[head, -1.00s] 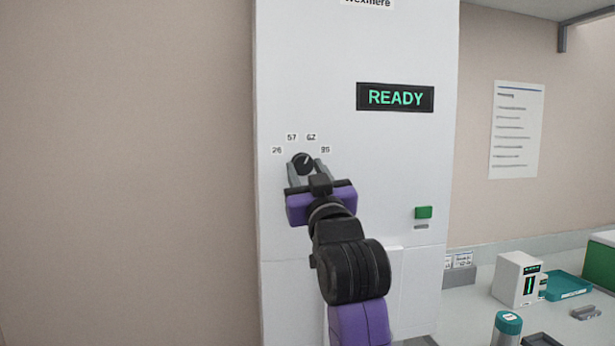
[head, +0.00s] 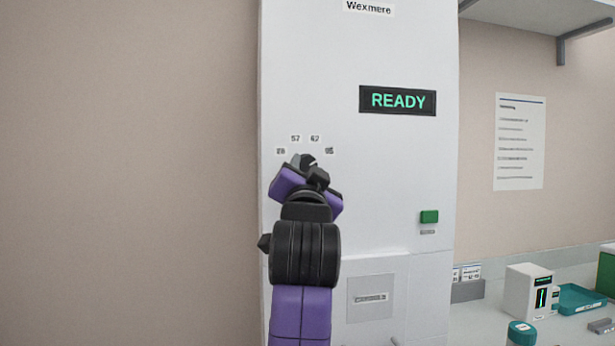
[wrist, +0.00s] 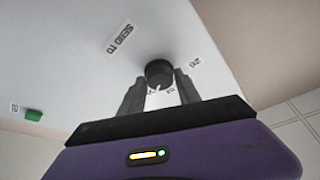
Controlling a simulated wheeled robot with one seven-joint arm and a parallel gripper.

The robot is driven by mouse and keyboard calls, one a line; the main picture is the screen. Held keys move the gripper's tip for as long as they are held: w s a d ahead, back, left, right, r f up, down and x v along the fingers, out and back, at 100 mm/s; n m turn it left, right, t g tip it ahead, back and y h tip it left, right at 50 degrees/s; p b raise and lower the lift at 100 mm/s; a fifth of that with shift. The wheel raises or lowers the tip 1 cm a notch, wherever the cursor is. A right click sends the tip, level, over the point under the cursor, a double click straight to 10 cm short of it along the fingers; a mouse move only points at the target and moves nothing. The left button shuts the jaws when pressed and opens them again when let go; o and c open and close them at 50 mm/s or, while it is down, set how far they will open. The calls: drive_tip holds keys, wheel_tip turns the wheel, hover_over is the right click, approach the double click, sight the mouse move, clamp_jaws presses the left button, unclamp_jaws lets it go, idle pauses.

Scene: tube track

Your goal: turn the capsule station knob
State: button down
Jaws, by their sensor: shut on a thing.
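The station knob (head: 307,159) is a small round black dial with a white pointer line, on the tall white capsule station (head: 400,180). Number labels 57 (head: 296,139) and 62 (head: 315,139) sit above it, with one more at each side. The pointer leans right, roughly toward the rightmost label. My gripper (head: 306,166) is shut on the knob, its hand tilted down to the right and partly hiding it.
A lit READY display (head: 397,101) and a green button (head: 429,217) are on the station's right side. A counter at the lower right bears a small white device (head: 522,291), a teal tray (head: 582,299) and a teal-capped container (head: 521,333). The wall left is bare.

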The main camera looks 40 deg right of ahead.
idle(0.4)
drive_tip(key=c, duration=0.9)
unclamp_jaws()
drive_tip(key=shift+o, duration=0.2)
drive_tip(key=b+v, duration=0.1)
drive_tip(key=v, duration=0.6)
drive_tip(key=shift+s+a+f+b, duration=0.15)
drive_tip(key=shift+s+a+b, duration=0.1)
drive_tip(key=shift+b, duration=0.1)
